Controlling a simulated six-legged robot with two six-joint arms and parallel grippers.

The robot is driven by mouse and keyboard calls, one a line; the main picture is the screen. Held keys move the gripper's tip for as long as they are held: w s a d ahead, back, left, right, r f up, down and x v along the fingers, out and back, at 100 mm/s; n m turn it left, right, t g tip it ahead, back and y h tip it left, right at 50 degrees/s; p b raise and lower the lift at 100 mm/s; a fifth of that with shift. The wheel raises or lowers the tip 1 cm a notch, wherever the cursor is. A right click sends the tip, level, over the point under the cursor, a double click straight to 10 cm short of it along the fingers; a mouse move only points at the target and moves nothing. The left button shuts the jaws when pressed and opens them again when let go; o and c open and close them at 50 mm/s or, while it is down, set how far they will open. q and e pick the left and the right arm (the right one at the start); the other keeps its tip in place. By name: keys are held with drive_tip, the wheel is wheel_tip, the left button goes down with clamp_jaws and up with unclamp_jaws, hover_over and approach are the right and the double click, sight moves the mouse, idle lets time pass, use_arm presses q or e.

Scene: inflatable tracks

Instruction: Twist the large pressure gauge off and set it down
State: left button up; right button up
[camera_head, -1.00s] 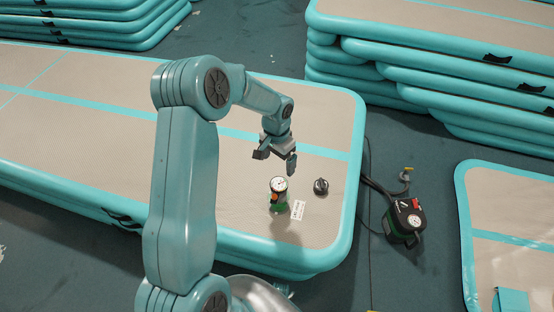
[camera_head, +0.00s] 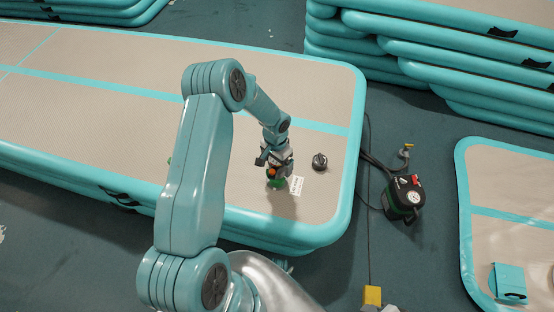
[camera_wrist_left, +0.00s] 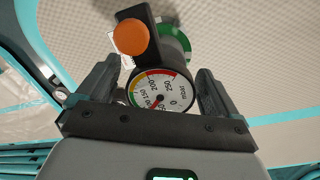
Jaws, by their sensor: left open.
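The large pressure gauge (camera_wrist_left: 160,92) has a round white dial with coloured bands and a black body. An orange knob (camera_wrist_left: 130,37) is on its side and a green base (camera_wrist_left: 174,48) is under it. In the wrist view the gauge sits between the two parted fingers of my left gripper (camera_wrist_left: 157,90), with a gap on each side. In the head view my left gripper (camera_head: 274,158) is over the gauge and hides its dial; the orange knob (camera_head: 271,172) and green base (camera_head: 276,184) show below. My right gripper is not in view.
The gauge stands on a beige and teal inflatable track (camera_head: 120,120). A small black round part (camera_head: 320,162) lies right of it, and a white printed card (camera_head: 296,185) lies beside the base. A black pump (camera_head: 404,197) with hoses stands on the floor. Stacked tracks (camera_head: 450,60) fill the back right.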

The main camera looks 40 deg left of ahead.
use_arm(q)
drive_tip(key=c, duration=1.2)
drive_tip(key=shift+f+n+b, duration=0.1)
drive_tip(key=shift+n+b, duration=0.6)
drive_tip(key=shift+b, duration=0.05)
drive_tip(key=shift+n+b, duration=1.35)
drive_tip(key=shift+n, duration=0.55)
